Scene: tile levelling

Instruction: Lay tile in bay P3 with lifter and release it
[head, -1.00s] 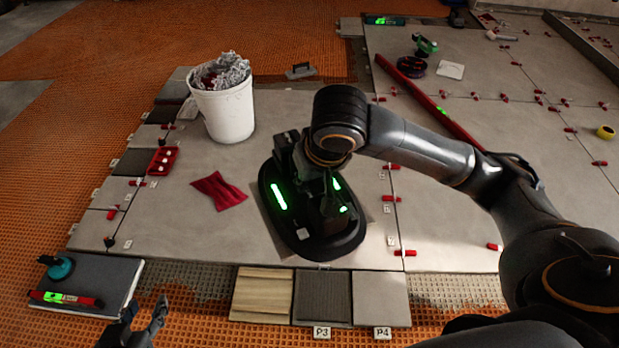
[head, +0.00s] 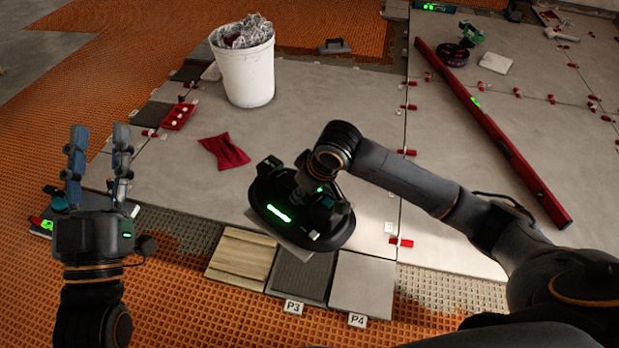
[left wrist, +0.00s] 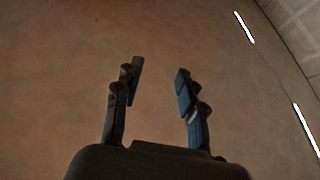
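The lifter (head: 270,214), a black oval suction tool with green lights, hangs at my right arm's end in the head view. My right gripper (head: 314,186) appears shut on its handle; the fingers are mostly hidden. A light grey tile (head: 290,246) shows partly beneath the lifter, overlapping the rear of bay P3 (head: 298,278). Bay P3 has a dark grey ribbed surface; whether the tile touches it cannot be told. My left gripper (head: 98,160) is open and empty, fingers up, at the left; it also shows in the left wrist view (left wrist: 157,78).
A wood-look tile (head: 241,258) lies left of P3, and a light grey tile (head: 361,283) at P4 lies right. A white bucket (head: 246,77), red cloth (head: 224,151) and long red level (head: 500,140) rest on the tiled floor. Orange matting (head: 190,310) lies in front.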

